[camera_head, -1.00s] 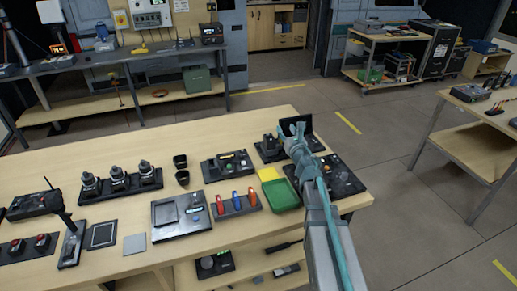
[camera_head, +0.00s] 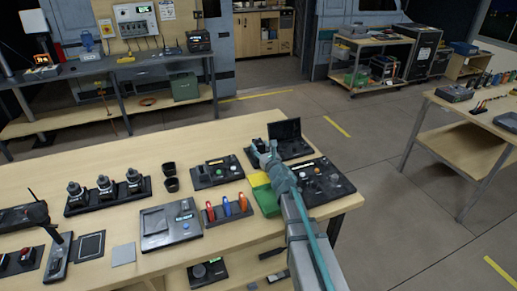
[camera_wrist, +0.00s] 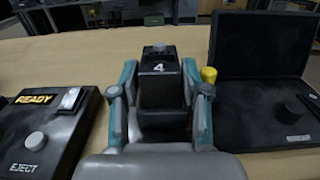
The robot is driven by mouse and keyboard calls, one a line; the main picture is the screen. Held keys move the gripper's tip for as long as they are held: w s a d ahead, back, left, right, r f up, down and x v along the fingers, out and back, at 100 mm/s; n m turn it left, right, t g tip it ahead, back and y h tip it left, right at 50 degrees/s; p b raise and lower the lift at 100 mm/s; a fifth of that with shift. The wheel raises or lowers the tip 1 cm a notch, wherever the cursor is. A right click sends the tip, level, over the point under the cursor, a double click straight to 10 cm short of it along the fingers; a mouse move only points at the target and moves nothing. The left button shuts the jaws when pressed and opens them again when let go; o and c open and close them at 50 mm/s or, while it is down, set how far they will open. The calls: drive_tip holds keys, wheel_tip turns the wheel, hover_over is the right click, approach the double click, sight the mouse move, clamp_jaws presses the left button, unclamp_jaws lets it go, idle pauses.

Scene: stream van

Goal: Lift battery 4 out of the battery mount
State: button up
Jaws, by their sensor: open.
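Battery 4 (camera_wrist: 160,92), a dark block with a white "4" near its top, stands upright in the middle of the wrist view. My gripper (camera_wrist: 160,74) is open, with one teal finger on each side of the battery. I cannot tell whether the fingers touch it. The battery's foot and the battery mount are largely hidden by my gripper. In the head view my gripper (camera_head: 266,158) is at the table's far right part, over the dark unit by the open black case, and covers most of the battery.
A black case with a raised lid (camera_wrist: 262,44) stands close on the right, with a yellow knob (camera_wrist: 209,75) beside my right finger. A panel marked READY and EJECT (camera_wrist: 36,128) is on the left.

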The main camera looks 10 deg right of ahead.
sight(256, 141)
drive_tip(key=w, duration=0.1)
drive_tip(key=w+p, duration=0.1)
drive_tip(key=w, duration=0.1)
drive_tip(key=w+a, duration=0.1)
drive_tip(key=w, duration=0.1)
drive_tip(key=shift+p, duration=0.3)
drive_tip(key=shift+s, duration=0.1)
clamp_jaws()
